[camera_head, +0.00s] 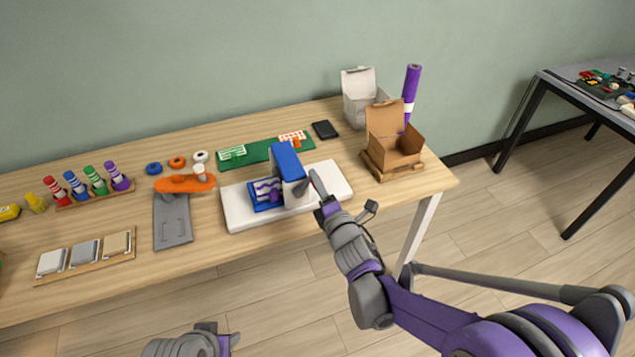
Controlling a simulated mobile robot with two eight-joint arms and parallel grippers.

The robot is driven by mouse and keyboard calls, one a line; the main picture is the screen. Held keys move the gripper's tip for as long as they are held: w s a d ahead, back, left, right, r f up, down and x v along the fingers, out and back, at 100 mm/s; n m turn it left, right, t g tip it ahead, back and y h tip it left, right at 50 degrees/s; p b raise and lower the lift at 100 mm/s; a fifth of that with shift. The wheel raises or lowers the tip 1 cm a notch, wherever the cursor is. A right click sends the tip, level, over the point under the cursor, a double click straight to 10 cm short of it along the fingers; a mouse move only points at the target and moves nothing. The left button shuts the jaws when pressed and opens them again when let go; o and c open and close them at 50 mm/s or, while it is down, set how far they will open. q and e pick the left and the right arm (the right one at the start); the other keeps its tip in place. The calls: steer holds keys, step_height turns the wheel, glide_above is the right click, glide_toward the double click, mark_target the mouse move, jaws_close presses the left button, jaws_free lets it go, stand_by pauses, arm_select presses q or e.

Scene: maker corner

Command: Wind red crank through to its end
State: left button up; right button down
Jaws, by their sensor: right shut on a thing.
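A blue machine (287,162) with a grey side and a purple-and-white striped piece (266,190) at its front left stands on a white base board (240,211) on the table. My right gripper (314,186) is at the right side of this machine, shut on a small part there. That part is where a crank sits, but the gripper hides it and no red shows. My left gripper (226,342) is only partly in view at the bottom edge, away from the table, and its jaws are not clear.
A cardboard box (397,152) with its lid up stands right of the board, with a white box (360,105) and a purple roll (411,88) behind. A green mat (258,151) lies behind the machine. A grey plate (173,222) lies left.

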steer(key=shift+a, duration=0.1)
steer(key=c, duration=0.6)
jaws_free()
steer(key=shift+a, duration=0.1)
steer(key=shift+s, duration=0.15)
steer(key=v, duration=1)
steer(key=shift+s, duration=0.3)
